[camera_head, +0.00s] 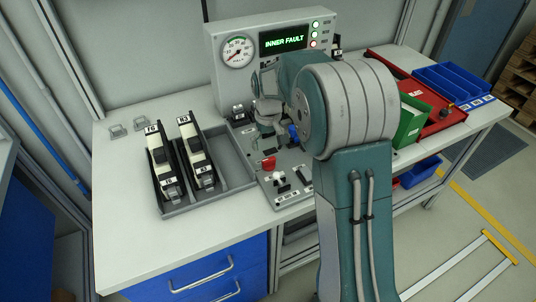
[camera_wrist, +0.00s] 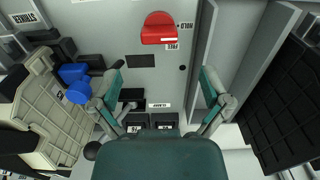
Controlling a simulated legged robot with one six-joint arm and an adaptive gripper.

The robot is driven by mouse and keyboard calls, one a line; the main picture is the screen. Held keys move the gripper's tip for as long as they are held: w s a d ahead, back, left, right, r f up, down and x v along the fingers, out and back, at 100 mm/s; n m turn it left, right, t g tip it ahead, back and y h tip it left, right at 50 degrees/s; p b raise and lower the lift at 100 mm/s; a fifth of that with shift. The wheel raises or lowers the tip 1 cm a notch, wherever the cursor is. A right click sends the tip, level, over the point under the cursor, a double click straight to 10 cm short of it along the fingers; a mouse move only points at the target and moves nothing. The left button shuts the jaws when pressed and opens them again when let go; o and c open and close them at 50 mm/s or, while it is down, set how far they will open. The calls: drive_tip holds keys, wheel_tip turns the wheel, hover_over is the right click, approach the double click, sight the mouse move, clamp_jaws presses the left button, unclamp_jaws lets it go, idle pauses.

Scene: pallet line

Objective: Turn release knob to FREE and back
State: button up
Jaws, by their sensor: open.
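The red release knob (camera_head: 268,163) stands on the grey fixture panel, and it also shows in the wrist view (camera_wrist: 160,28) near the top middle. Beside it in the wrist view are a HOLD label (camera_wrist: 186,26) and a FREE label (camera_wrist: 172,47). I cannot tell for sure which label the knob points to. My gripper (camera_wrist: 162,82) is open and empty, its fingers spread below the knob in the wrist view, apart from it. In the head view the gripper is partly hidden by my arm.
A grey tray (camera_head: 237,158) left of the panel holds two black-and-cream tools (camera_head: 163,160) (camera_head: 196,152). Behind stands a box with a gauge (camera_head: 238,51) and a display (camera_head: 283,40) reading INNER FAULT. A blue-handled part (camera_wrist: 76,84) is close left of my gripper. Green and blue bins are right.

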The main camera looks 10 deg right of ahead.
sight(268, 159)
wheel_tip(268, 159, up, 5)
drive_tip(key=shift+f, duration=0.1)
idle(0.5)
drive_tip(key=s+r+m+t, duration=0.1)
drive_tip(key=s+r+t, duration=0.1)
drive_tip(key=s+r, duration=0.45)
drive_tip(key=s+r+t, duration=0.1)
drive_tip(key=s+r, duration=0.3)
drive_tip(key=s, duration=0.5)
drive_tip(key=s+m+t, duration=0.1)
drive_tip(key=s+t, duration=0.1)
drive_tip(key=s, duration=1.2)
drive_tip(key=shift+f+t, duration=0.3)
drive_tip(key=shift+f, duration=0.05)
drive_tip(key=shift+w, duration=0.1)
